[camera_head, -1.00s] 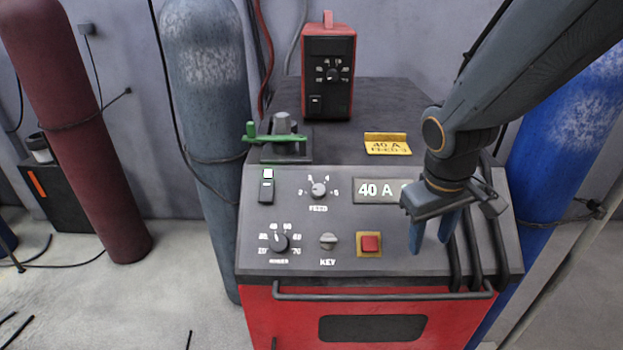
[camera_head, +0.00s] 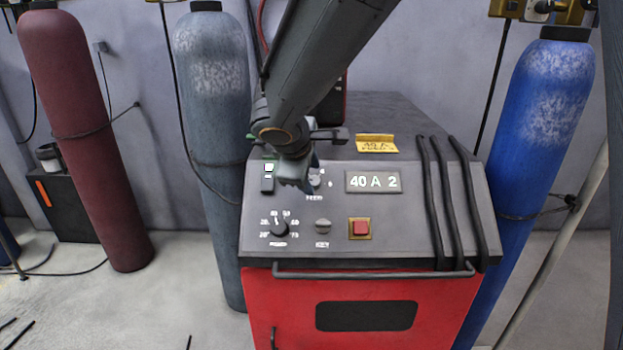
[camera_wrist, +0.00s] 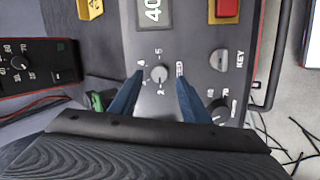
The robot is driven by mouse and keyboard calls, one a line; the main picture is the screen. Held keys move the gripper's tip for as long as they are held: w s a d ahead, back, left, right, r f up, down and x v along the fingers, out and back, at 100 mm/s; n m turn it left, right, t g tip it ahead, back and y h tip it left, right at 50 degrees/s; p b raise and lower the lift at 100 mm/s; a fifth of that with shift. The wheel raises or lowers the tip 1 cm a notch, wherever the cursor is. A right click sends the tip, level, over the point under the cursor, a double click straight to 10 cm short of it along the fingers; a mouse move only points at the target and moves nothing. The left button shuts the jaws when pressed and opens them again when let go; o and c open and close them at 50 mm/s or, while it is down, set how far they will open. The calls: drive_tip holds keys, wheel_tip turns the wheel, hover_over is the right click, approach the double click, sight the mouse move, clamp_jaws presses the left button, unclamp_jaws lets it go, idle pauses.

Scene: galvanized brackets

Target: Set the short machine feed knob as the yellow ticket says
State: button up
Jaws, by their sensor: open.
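The short red machine (camera_head: 360,290) has a sloped grey panel. Its feed knob (camera_head: 315,181) is partly hidden by my gripper in the head view. In the wrist view the grey feed knob (camera_wrist: 158,74) shows between my two blue fingers, with numbers around it; its pointer is too small to read surely. My gripper (camera_wrist: 159,78) is open, a finger on each side of the knob, with no contact visible. The display (camera_head: 373,181) reads "40 A 2". The yellow ticket (camera_head: 377,144) stands behind the panel; it reads "40 A" and "FEED", its last figure unclear.
The round lower-left knob (camera_head: 279,228), key switch (camera_head: 323,226) and red button (camera_head: 360,228) sit below. Black cables (camera_head: 440,200) drape over the right side. A second small machine (camera_wrist: 35,65) stands behind, mostly hidden by my arm in the head view. Gas cylinders flank the machine.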

sight(314, 182)
drive_tip(key=shift+x, duration=1.2)
drive_tip(key=shift+d, duration=0.1)
drive_tip(key=c, duration=1)
drive_tip(key=shift+c, duration=0.2)
drive_tip(key=shift+m+b, duration=0.35)
drive_tip(key=shift+m, duration=0.05)
drive_tip(key=shift+w+m, duration=0.1)
drive_tip(key=shift+m, duration=0.2)
drive_tip(key=m+b, duration=0.3)
drive_tip(key=m, duration=0.1)
drive_tip(key=shift+w+g+b, duration=0.1)
drive_tip(key=shift+g+b, duration=0.3)
drive_tip(key=m+b, duration=0.1)
drive_tip(key=m, duration=0.2)
drive_tip(key=m+b, duration=0.2)
drive_tip(key=m, duration=0.1)
drive_tip(key=shift+r+g+y, duration=0.15)
drive_tip(key=shift+g+y, duration=0.25)
